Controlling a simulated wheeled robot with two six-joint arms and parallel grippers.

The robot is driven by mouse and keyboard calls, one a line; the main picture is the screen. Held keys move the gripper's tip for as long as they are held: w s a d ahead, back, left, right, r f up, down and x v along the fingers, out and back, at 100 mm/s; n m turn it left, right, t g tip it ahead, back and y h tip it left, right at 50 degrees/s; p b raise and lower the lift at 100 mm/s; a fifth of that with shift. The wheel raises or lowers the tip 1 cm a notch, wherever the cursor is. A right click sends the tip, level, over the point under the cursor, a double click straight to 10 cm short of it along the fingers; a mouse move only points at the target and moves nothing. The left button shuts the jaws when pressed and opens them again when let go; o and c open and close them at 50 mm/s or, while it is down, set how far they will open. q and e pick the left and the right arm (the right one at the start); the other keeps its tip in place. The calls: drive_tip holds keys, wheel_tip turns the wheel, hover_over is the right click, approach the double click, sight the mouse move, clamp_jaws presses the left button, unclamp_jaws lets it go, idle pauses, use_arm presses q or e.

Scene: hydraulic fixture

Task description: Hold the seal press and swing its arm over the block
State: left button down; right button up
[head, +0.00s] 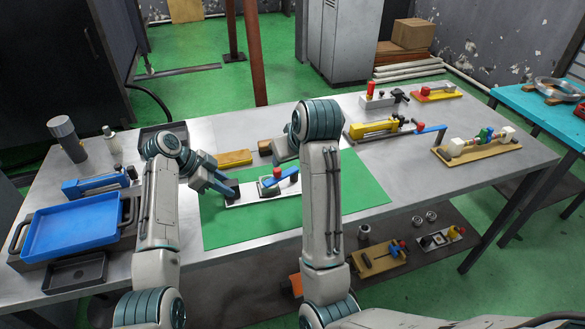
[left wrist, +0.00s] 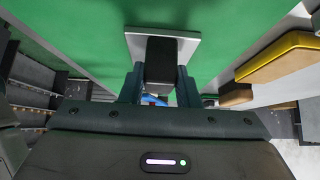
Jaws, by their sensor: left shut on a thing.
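The seal press is a pale base plate (head: 250,198) lying on the green mat (head: 340,195), with a dark upright grip block (head: 231,189) at its left end. A small block (head: 266,188) stands near the middle of the plate. The blue arm (head: 287,175) with a red part slants up to the right, its lower end close to the block; I cannot tell whether it touches. My left gripper (head: 222,187) is shut on the dark grip block, which also shows between the fingers in the left wrist view (left wrist: 161,62). My right gripper is hidden behind its own arm.
A blue tray (head: 72,226) and a blue clamp fixture (head: 97,184) lie at the left. A yellow block (head: 235,157) lies behind the mat. Several other fixtures, including a yellow one (head: 378,129), stand at the right. The mat's right part is clear.

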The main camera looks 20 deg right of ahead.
idle(0.4)
use_arm(q)
drive_tip(key=c, duration=1)
unclamp_jaws()
drive_tip(key=shift+a, duration=0.1)
drive_tip(key=v, duration=1.1)
drive_tip(key=shift+a+r, duration=0.25)
